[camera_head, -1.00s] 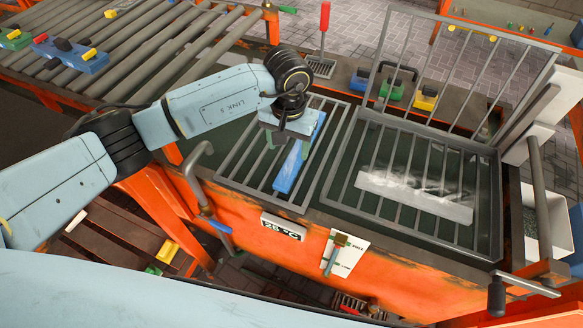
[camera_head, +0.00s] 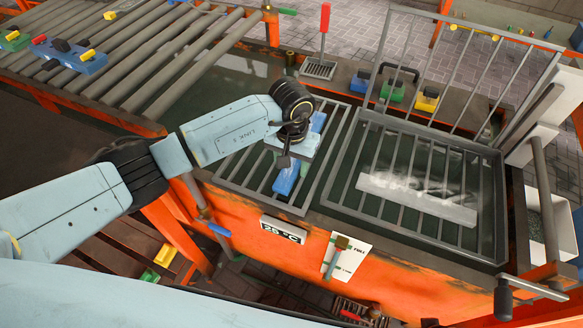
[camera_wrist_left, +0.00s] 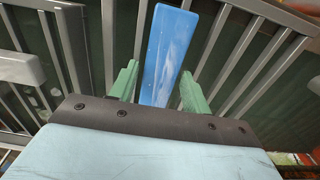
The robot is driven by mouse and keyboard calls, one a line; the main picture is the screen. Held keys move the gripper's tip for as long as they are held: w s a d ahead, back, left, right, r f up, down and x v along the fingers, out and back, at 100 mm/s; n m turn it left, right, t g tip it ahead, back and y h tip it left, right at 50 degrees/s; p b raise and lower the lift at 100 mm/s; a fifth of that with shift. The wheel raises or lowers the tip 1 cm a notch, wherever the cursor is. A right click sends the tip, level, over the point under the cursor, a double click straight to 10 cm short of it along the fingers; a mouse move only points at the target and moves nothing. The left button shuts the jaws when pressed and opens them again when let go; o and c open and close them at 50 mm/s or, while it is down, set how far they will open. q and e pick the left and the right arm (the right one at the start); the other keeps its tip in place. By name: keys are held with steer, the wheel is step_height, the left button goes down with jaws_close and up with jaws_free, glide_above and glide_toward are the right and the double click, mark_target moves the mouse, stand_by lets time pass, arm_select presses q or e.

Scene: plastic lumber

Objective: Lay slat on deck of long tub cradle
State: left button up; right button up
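A blue slat (camera_head: 288,178) lies lengthwise on the barred deck (camera_head: 247,168) at the left of the tub (camera_head: 300,225). My left gripper (camera_head: 285,160) is above it and hides its middle. In the left wrist view the green fingertips (camera_wrist_left: 160,88) are spread, one on each side of the blue slat (camera_wrist_left: 168,45), with gaps between them and it. Nothing is seen gripped. A pale grey slat (camera_head: 415,200) shows through the bars of the right-hand cage (camera_head: 362,150). My right gripper is not in view.
The cage's barred lid (camera_head: 470,65) stands raised at the back. Blue, green and yellow blocks (camera_head: 427,98) and a red-handled tool (camera_head: 325,25) are on the far rim. A roller conveyor (camera_head: 150,60) is at the upper left. A crank handle (camera_head: 500,297) sticks out at the front right.

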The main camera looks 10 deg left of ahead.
arm_select(q)
steer(key=c, duration=0.8)
steer(key=shift+r, duration=0.1)
